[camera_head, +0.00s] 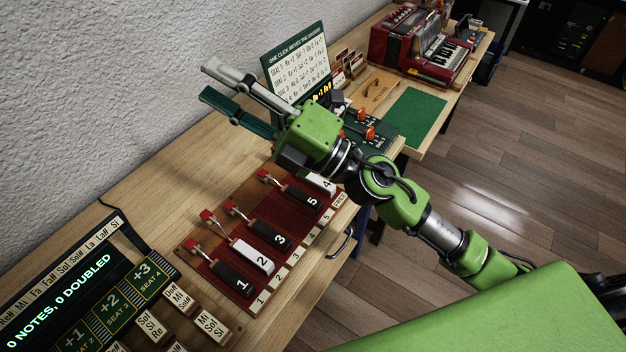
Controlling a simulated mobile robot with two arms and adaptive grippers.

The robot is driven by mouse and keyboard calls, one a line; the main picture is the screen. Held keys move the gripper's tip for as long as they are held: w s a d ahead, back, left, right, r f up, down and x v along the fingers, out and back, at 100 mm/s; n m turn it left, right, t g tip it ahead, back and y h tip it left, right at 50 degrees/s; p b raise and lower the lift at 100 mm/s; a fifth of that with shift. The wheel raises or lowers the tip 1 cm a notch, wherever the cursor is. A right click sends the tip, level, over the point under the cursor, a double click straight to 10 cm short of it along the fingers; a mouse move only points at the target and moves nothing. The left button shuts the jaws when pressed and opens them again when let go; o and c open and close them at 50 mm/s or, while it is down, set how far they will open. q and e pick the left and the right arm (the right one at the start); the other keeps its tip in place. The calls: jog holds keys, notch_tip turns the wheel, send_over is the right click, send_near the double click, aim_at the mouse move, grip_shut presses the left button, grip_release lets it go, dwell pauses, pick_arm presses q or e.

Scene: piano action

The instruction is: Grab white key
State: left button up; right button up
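A white key marked 2 (252,257) lies in a dark red rack (204,277) on the wooden bench. A second white key, marked 4 (321,184), is at the rack's far end, partly hidden by my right arm. Black keys marked 1 (233,279), 3 (270,234) and 5 (302,197) lie between and beside them. Each visible lever has a red tip. My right gripper (212,83) is open and empty, its fingers pointing to the upper left, beyond the rack and apart from the keys. My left gripper is out of view.
Small numbered tiles line the rack's front edge. A display panel (70,290) and note tiles (212,325) are at lower left. A sign (300,62), a green mat (415,117) and a red accordion (420,45) stand farther back.

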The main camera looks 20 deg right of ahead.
jog(key=s+a+f+n+g+y, duration=0.1)
jog(key=s+a+f+n+g, duration=0.15)
jog(key=n+g, duration=0.3)
jog(key=n+g+h, duration=0.5)
jog(key=n+h, duration=0.3)
jog(key=h, duration=0.9)
send_near(315, 178)
jog(key=shift+w+a+f+p, duration=0.15)
jog(key=shift+a+f+p, duration=0.15)
jog(key=shift+f+p, duration=0.25)
jog(key=shift+w+a+f+p, duration=0.1)
jog(key=shift+a+f+p, duration=0.2)
jog(key=shift+f+p, duration=0.25)
jog(key=shift+w+a+f, duration=0.15)
jog(key=shift+f, duration=0.45)
jog(key=shift+w+f, duration=0.1)
jog(key=shift+f, duration=0.1)
jog(key=x, duration=0.1)
jog(key=p+x, duration=0.1)
jog(key=x, duration=0.1)
jog(key=p+x, duration=0.1)
jog(key=shift+w+f, duration=0.3)
jog(key=shift+f, duration=0.3)
